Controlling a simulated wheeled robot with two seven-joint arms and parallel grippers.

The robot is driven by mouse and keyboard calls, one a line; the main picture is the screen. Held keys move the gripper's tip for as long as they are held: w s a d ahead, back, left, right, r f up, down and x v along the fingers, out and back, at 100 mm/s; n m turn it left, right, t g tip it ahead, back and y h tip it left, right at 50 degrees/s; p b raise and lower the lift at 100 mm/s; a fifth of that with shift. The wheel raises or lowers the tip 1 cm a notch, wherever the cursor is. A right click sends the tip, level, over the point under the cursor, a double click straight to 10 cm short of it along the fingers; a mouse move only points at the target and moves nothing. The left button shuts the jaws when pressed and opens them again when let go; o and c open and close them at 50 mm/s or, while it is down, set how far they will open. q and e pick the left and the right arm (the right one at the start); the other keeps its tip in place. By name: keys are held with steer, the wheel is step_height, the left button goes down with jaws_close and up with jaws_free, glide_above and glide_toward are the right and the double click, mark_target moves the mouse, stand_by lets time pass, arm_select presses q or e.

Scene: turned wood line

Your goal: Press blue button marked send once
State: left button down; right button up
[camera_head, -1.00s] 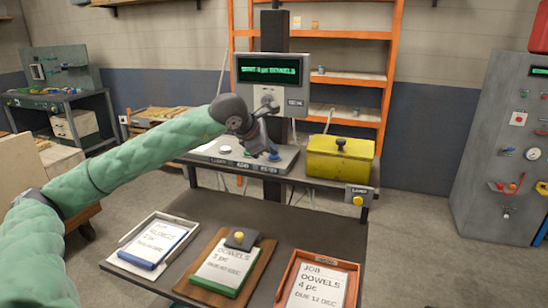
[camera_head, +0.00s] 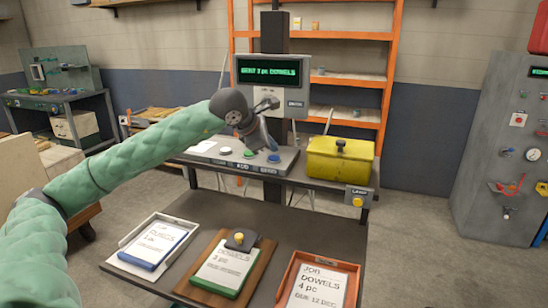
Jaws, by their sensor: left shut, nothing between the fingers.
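The blue button (camera_head: 274,158) is the rightmost of three on the grey sloped console (camera_head: 285,166), above a small label too blurred to read surely. A white button (camera_head: 225,151) and a green button (camera_head: 249,154) sit to its left. My left gripper (camera_head: 266,143) is shut and empty, just above and behind the blue and green buttons, and looks apart from them. The display (camera_head: 268,70) above shows green text that seems to read "SENT 3 pc DOWELS". My right gripper is not in view.
A yellow box (camera_head: 340,160) stands right of the console, with a yellow button (camera_head: 358,201) on a small plate below. Job boards (camera_head: 150,243), (camera_head: 222,268) and (camera_head: 319,282) lie on the lower dark table (camera_head: 290,225). An orange shelf (camera_head: 385,90) stands behind.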

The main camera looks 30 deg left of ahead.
mark_target(271, 158)
arm_select(q)
steer(key=shift+r+p, duration=1.1)
steer(key=shift+r, duration=1.4)
